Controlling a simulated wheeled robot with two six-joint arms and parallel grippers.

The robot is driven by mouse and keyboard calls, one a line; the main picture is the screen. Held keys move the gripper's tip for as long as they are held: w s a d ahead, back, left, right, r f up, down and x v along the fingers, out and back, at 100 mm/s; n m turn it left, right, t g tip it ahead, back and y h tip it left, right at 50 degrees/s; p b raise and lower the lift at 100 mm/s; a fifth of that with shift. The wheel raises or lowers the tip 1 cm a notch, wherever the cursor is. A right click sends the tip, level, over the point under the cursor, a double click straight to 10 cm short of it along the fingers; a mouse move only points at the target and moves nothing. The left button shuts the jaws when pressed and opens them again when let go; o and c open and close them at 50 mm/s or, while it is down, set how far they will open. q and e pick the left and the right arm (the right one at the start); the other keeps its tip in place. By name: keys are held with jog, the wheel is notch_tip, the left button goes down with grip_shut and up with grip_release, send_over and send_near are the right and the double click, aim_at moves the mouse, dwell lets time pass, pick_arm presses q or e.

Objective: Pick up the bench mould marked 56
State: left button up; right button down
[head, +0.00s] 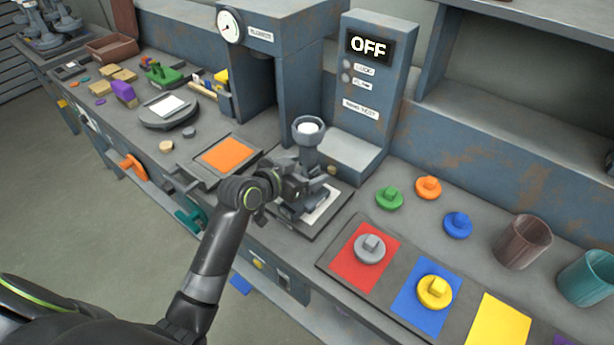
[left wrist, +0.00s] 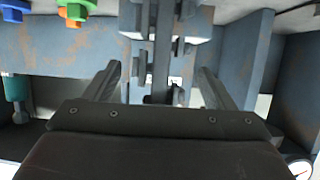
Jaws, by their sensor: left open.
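I cannot read a 56 on anything, so I cannot tell which object is the bench mould marked 56. A grey upright piece with a round white top (head: 309,128) stands just behind my left gripper (head: 304,184), its lower part hidden. My left gripper is low over a dark tray with a pale sheet (head: 322,207). In the left wrist view my left gripper (left wrist: 160,84) has its two fingers wide apart. A grey post-like piece (left wrist: 163,45) shows between and beyond them; I cannot tell whether anything touches. My right gripper is not in view.
A cabinet with an OFF display (head: 369,46) and a gauged housing (head: 262,36) stand behind. Knobbed pieces, grey (head: 370,248) and yellow (head: 435,291), sit on coloured squares at right. A brown cup (head: 523,242) and teal cup (head: 588,279) stand far right. An orange-topped plate (head: 228,154) lies left.

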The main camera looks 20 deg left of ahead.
pick_arm(q)
jog(key=shift+w+d+f, duration=0.25)
jog(key=shift+w, duration=0.3)
jog(key=shift+r, duration=0.1)
jog(key=c, duration=1.4)
